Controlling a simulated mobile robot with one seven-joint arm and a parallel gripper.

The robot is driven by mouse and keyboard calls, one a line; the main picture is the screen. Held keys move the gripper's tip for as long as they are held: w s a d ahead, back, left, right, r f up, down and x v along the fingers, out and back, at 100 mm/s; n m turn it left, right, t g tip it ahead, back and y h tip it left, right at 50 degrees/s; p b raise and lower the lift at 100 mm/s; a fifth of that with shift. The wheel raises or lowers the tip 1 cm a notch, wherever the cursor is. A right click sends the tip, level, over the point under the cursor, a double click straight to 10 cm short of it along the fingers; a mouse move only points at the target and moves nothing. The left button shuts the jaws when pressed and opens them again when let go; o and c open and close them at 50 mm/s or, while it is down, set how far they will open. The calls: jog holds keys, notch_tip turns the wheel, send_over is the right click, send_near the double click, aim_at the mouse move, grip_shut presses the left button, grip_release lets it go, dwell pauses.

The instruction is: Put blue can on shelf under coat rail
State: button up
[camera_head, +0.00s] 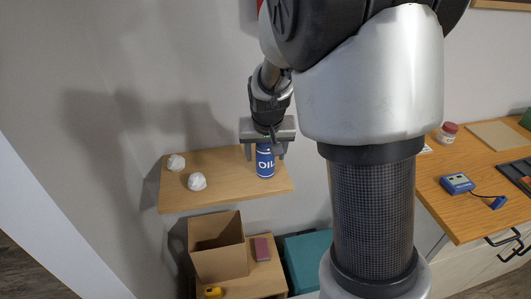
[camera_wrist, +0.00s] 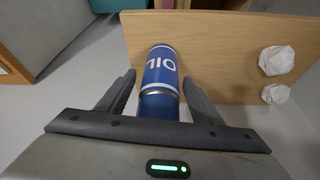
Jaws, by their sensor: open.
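The blue can (camera_head: 265,162), marked OIL, stands upright on a wooden wall shelf (camera_head: 225,195), near its right end. My gripper (camera_head: 265,150) is above the can with its fingers reaching down on either side of the can's top. In the wrist view, the blue can (camera_wrist: 160,75) is between the two spread fingers of my gripper (camera_wrist: 160,95), with a visible gap on each side. The gripper is open and not closed on the can. The wooden shelf also shows in the wrist view (camera_wrist: 215,60). No coat rail can be made out.
Two white crumpled lumps (camera_head: 186,172) lie on the shelf's left part. Below are an open cardboard box (camera_head: 218,250), a dark red item (camera_head: 262,248) and a teal box (camera_head: 308,260). A wooden desk (camera_head: 455,200) at right holds a blue device (camera_head: 457,183) and a jar (camera_head: 447,133).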

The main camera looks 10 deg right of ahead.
jog(key=d+p+v, duration=0.1)
jog(key=v, duration=1.1)
jog(key=s+r+n, duration=0.1)
jog(key=s+r, duration=0.1)
jog(key=s, duration=0.8)
jog(key=s+r+t, duration=0.1)
jog(key=s+r, duration=0.2)
jog(key=s, duration=0.7)
jog(key=shift+s+a+r+n+y, duration=0.2)
jog(key=shift+s+r+n+y, duration=0.1)
jog(key=shift+s+n, duration=0.1)
